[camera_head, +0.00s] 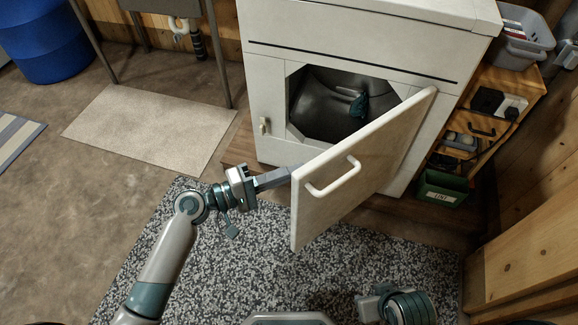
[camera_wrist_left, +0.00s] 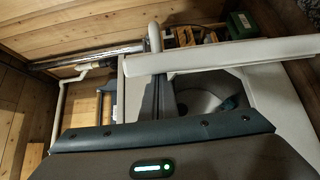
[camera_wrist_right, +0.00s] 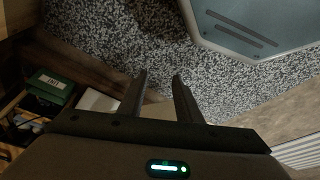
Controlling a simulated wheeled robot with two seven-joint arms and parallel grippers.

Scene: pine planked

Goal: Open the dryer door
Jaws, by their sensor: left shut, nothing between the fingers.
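The white dryer (camera_head: 350,45) stands at the back with its drum opening (camera_head: 318,105) exposed. Its door (camera_head: 345,195) stands ajar, swung out toward me, with its free edge at the left and a white bar handle (camera_head: 333,178) on its outer face. My left gripper (camera_head: 286,175) is shut and empty, its fingertips at the door's free edge; I cannot tell whether they touch it. In the left wrist view the door (camera_wrist_left: 235,54) shows nearly edge-on beside the fingers (camera_wrist_left: 157,82). My right gripper (camera_wrist_right: 160,78) is open and empty, low above the speckled rug.
A teal cloth (camera_head: 358,104) lies in the drum. Wooden shelving (camera_head: 520,85) with a grey basket (camera_head: 525,38) and a green box (camera_head: 443,189) stands right of the dryer. A speckled rug (camera_head: 220,270) and a beige mat (camera_head: 150,130) lie on open floor.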

